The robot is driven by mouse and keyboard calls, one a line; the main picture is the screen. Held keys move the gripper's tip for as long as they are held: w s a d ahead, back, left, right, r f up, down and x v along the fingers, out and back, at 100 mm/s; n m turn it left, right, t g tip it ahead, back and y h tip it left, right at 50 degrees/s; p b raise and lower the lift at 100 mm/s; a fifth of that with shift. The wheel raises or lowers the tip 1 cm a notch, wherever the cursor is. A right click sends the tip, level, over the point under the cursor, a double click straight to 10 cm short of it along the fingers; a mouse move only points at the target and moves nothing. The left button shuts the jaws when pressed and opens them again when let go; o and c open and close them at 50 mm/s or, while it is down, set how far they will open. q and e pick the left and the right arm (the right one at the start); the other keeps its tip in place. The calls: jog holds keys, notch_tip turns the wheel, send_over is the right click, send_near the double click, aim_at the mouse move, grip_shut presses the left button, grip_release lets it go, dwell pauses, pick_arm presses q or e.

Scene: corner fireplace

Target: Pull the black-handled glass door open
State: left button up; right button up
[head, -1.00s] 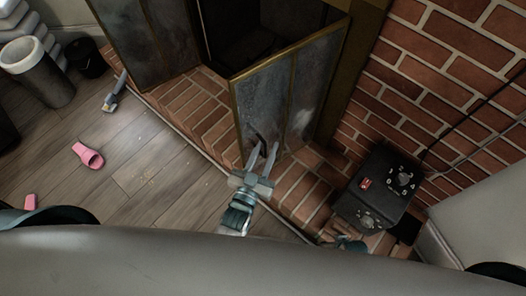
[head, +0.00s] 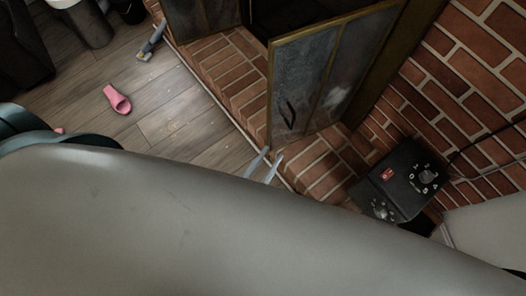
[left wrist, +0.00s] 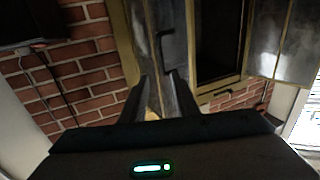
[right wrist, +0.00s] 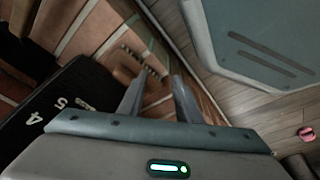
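The glass door (head: 330,75) has a brass-coloured frame and smoky panes. It stands swung out from the dark fireplace opening in the head view. Its black handle (head: 289,113) is on the lower left of the pane. My left gripper (head: 268,165) is open and empty, below the handle and apart from it. In the left wrist view the open fingers (left wrist: 160,80) point at the door, with the handle (left wrist: 164,46) beyond and above the tips. My right gripper (right wrist: 155,85) is open and empty, beside the black box, in the right wrist view.
The black box with a dial (head: 402,180) stands on the brick hearth (head: 335,165) at the right. Another glass door (head: 203,15) stands left of the opening. A pink slipper (head: 117,100) and a grey-handled tool (head: 151,42) lie on the wood floor (head: 185,120), which is mostly clear.

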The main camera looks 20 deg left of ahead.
pick_arm(q)
jog(key=shift+v, duration=1.45)
pick_arm(e)
jog(key=shift+r, duration=0.4)
jog(key=shift+s, duration=0.15)
